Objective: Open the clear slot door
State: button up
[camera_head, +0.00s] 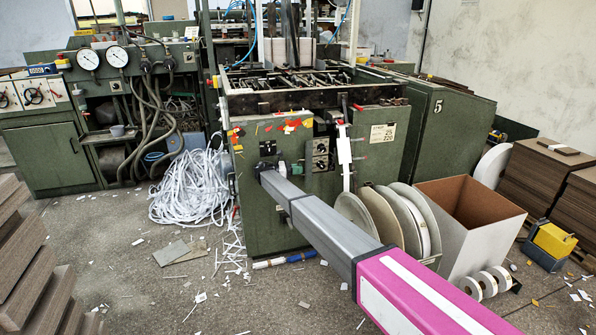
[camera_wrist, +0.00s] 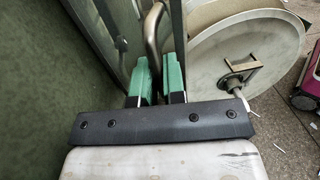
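In the wrist view, my gripper (camera_wrist: 158,75) has two green finger pads close together with a narrow gap between them. A bent metal handle (camera_wrist: 153,30) runs down into line with that gap. I cannot tell whether the pads touch it. A framed, see-through-looking panel (camera_wrist: 112,22) stands just left of the handle; I cannot tell for sure that it is the clear slot door. In the head view, my grey and magenta arm reaches the front of the green feeder machine (camera_head: 280,215). My fingertips cannot be made out there, and no clear door can be told apart.
Large pale discs (camera_head: 357,215) lean against the machine, right of my arm; one fills the right of the wrist view (camera_wrist: 225,50). An open cardboard box (camera_head: 480,245) stands farther right. White strips (camera_head: 190,185) lie heaped at left. Board stacks (camera_head: 30,265) stand at front left.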

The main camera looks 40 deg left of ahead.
jog(key=shift+o, duration=0.3)
jog(key=shift+w, duration=0.1)
jog(key=v, duration=1)
jog(key=shift+a, duration=0.25)
jog(key=shift+s, duration=0.2)
